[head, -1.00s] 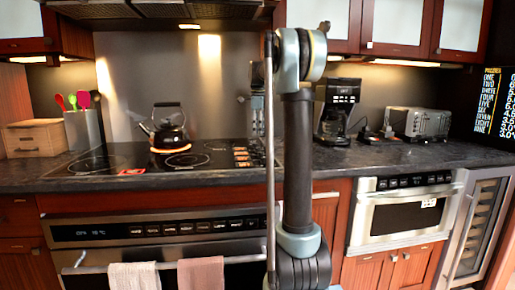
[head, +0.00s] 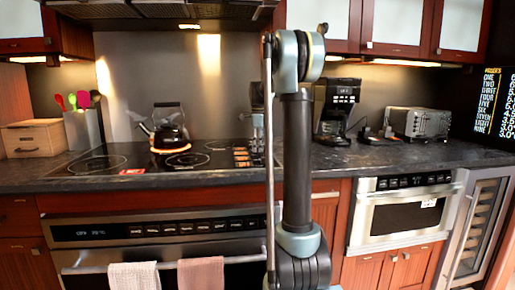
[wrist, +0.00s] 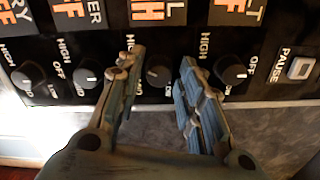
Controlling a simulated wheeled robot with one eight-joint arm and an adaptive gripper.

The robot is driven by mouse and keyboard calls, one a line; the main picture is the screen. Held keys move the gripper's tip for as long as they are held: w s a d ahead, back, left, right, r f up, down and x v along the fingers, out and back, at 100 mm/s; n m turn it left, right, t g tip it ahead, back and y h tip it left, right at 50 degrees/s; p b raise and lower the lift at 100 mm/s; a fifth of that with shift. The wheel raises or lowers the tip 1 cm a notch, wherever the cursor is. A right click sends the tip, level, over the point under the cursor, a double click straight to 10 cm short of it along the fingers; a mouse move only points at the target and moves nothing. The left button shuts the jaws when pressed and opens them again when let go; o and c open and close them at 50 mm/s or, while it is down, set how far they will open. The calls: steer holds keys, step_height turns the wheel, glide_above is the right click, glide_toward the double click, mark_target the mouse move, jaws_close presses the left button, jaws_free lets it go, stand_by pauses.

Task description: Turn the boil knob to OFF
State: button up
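The boil knob (wrist: 158,76) is a small dark round knob in the wrist view, below a partly cut-off tag ending in L. The readout (wrist: 148,10) under that tag ends in H; neighbouring readouts end in FF. My gripper (wrist: 162,60) is open, with one finger on each side of this knob. I cannot tell whether either finger touches it. In the head view the control panel (head: 241,158) lies at the right of the cooktop, and my gripper (head: 257,115) is just above it, partly hidden by my arm.
Similar knobs stand close on both sides, including one (wrist: 232,72) right of my right finger and one (wrist: 88,76) to the left. A pause button (wrist: 300,68) is at the far right. A black kettle (head: 170,132) stands on a glowing burner to the left.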

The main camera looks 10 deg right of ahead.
jaws_close()
